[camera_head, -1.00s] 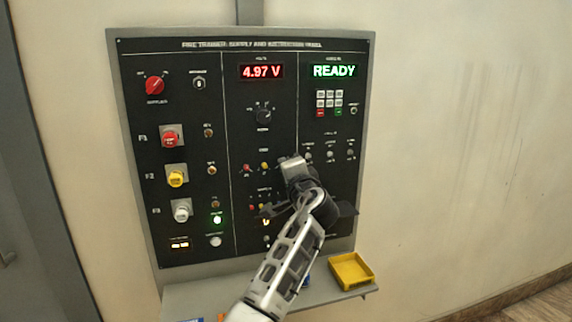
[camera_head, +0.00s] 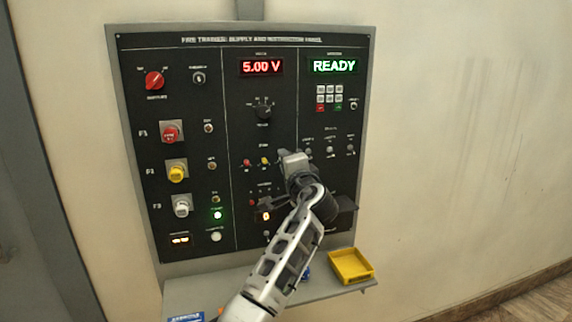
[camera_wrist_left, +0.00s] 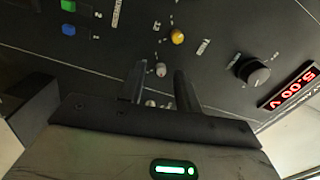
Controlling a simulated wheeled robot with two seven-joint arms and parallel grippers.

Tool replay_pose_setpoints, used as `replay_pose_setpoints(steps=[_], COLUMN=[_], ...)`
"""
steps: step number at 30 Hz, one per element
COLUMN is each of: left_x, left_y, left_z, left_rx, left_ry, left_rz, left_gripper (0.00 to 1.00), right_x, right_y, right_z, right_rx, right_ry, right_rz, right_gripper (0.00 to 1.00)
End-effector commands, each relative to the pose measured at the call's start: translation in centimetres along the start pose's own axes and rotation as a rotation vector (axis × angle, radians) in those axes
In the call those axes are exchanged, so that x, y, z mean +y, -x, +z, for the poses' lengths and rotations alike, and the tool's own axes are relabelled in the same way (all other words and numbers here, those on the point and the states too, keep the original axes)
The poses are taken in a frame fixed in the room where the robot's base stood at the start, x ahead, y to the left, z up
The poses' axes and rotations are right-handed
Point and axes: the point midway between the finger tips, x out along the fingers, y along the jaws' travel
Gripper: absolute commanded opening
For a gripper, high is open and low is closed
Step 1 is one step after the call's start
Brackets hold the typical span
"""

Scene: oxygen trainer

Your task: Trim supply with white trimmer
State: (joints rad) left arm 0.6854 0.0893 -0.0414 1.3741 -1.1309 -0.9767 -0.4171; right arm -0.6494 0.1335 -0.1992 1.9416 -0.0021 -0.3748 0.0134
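The panel's voltage display (camera_head: 262,67) reads 5.00 V in red, and it also shows in the left wrist view (camera_wrist_left: 290,88). My left gripper (camera_head: 284,154) is at the middle of the panel and covers part of it in the head view. In the left wrist view its two dark fingers (camera_wrist_left: 160,78) stand apart, with a small whitish knob (camera_wrist_left: 161,69) between their tips. I cannot tell whether they touch it. A yellow trimmer (camera_head: 264,161) and a red one (camera_head: 247,162) sit to the left. My right gripper is out of view.
A green READY display (camera_head: 334,67) is at the upper right. A black selector knob (camera_head: 263,112) is above the gripper. Red, yellow and white knobs line the panel's left side. A yellow tray (camera_head: 351,266) stands on the shelf (camera_head: 215,283) below.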

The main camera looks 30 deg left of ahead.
Motion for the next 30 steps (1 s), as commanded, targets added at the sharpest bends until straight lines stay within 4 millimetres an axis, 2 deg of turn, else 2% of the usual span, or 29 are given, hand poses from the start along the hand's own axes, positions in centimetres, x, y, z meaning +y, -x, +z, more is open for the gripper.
replay_pose_setpoints(steps=[5,10,24,30], left_x=[-0.1,0.1,0.2,0.1], left_y=[0.1,1.7,12.4,15.2], left_z=[0.0,-0.1,0.0,0.0], left_rx=[0.001,0.004,0.003,0.002], left_ry=[0.002,0.003,0.004,0.001], left_rz=[-0.001,-0.002,0.001,0.0], left_gripper=[0.33,0.33,0.33,0.33], right_x=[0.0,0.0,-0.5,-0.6], right_y=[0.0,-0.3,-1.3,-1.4], right_z=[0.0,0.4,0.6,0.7], right_rx=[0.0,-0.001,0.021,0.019], right_ry=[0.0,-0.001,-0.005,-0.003], right_rz=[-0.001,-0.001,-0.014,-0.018], right_gripper=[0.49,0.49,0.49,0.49])
